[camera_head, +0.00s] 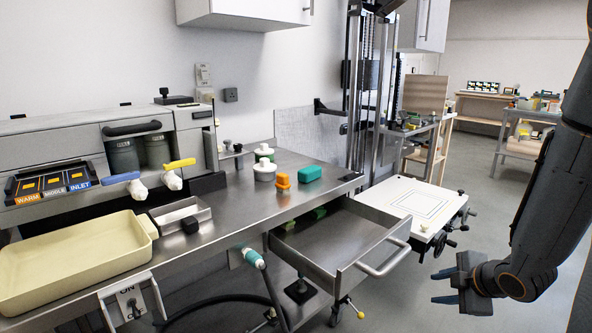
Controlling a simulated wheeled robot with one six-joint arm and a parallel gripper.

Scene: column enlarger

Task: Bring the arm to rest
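My arm (553,200) hangs down along the right side of the head view. My gripper (436,287) is at its lower end, pointing left, low over the floor. Its two blue-grey fingertips are apart and nothing shows between them. It is to the right of the open drawer (330,247) and its handle (384,262), and clear of both. It is below and in front of the white easel board (412,203), with a gap between them.
A steel bench (237,208) holds a cream tray (75,256), an orange item (283,182), a green block (310,173) and white-lidded containers (264,169). The drawer stands out from the bench. Handwheels (441,241) jut from the easel board. Floor at the right is open.

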